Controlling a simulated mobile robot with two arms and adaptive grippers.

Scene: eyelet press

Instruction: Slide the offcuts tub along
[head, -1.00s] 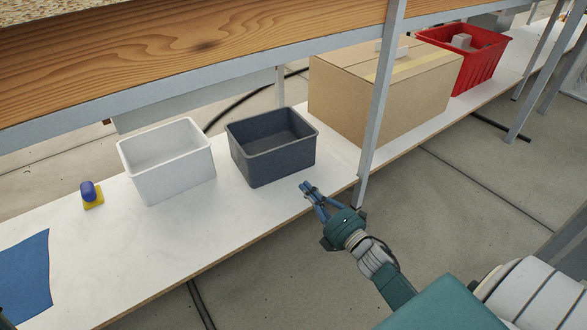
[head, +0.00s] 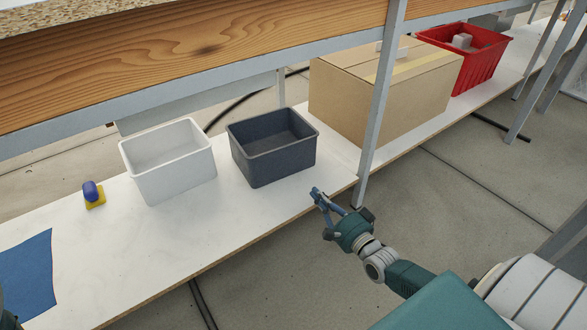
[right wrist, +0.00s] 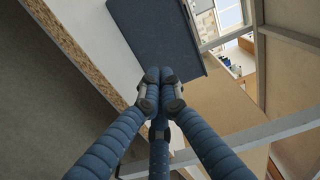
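A dark grey open tub (head: 272,146) stands on the white lower shelf, and it looks empty. A white open tub (head: 168,160) stands to its left with a gap between them, and it also looks empty. No label shows which one is the offcuts tub. My right gripper (head: 316,193) is in front of the grey tub's right corner, near the shelf's front edge and apart from the tub. Its fingers (right wrist: 158,76) meet with nothing between them. In the right wrist view the grey tub's wall (right wrist: 155,35) is beyond the fingertips. My left gripper's fingers are out of view.
A cardboard box (head: 385,95) and a red crate (head: 463,62) with grey pieces stand to the right, behind a metal post (head: 378,105). A blue-and-yellow object (head: 93,195) and a blue sheet (head: 27,275) lie at left. A wooden beam (head: 190,48) runs above.

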